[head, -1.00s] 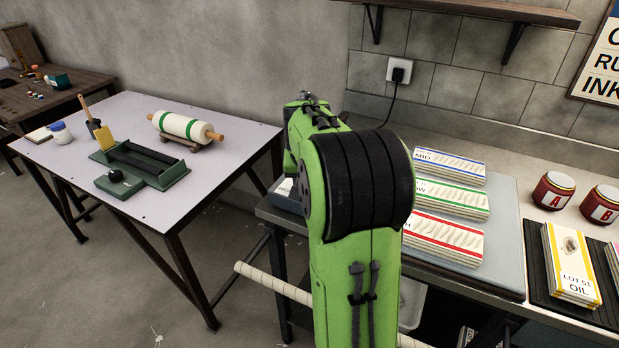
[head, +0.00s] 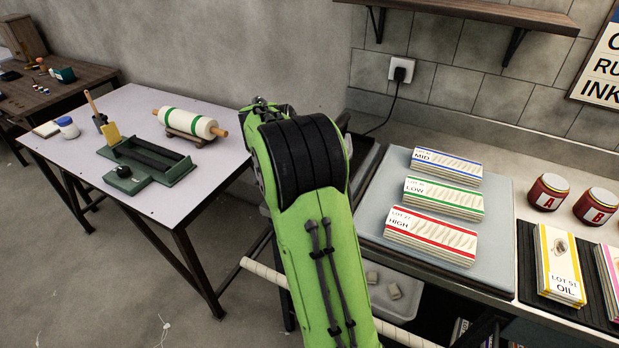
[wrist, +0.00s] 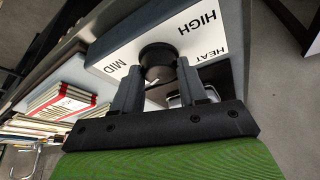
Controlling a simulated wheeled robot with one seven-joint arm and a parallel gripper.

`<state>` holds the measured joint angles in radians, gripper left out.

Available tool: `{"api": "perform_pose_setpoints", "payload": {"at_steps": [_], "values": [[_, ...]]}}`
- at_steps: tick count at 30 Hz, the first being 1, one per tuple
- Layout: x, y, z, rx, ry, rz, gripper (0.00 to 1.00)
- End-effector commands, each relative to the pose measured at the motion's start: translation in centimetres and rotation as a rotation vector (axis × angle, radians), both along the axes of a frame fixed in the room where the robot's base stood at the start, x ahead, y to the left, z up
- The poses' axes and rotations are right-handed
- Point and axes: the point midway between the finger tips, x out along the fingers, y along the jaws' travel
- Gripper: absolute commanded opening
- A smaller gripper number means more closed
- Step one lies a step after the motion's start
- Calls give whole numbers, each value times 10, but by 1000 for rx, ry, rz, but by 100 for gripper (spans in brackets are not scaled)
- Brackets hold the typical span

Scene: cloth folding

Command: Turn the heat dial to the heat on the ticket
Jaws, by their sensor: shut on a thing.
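The heat dial (wrist: 157,62) is a round black knob in the wrist view, on the white face of a grey box (wrist: 118,60) marked HIGH, MID and HEAT. My gripper (wrist: 158,74) has a finger on each side of the knob and is shut on it. I cannot tell where the dial points, and any LOW mark is hidden. In the head view my green arm hides the dial and gripper. I cannot make out a heat ticket in either view.
Stacks labelled MID (head: 447,164), LOW (head: 444,196) and HIGH (head: 432,234) lie on a grey pad (head: 390,175) right of my arm. Jars (head: 548,192) and an OIL stack (head: 560,265) stand further right. A pale table (head: 130,100) with a roller (head: 188,123) is at left.

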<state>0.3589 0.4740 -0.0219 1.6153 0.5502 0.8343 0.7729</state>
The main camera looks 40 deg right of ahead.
Motion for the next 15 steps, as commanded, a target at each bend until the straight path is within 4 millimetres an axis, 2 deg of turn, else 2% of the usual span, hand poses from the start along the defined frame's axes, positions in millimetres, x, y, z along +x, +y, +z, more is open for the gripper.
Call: {"api": "perform_pose_setpoints", "payload": {"at_steps": [15], "values": [[1,0,-1,2,1,-63,12]]}}
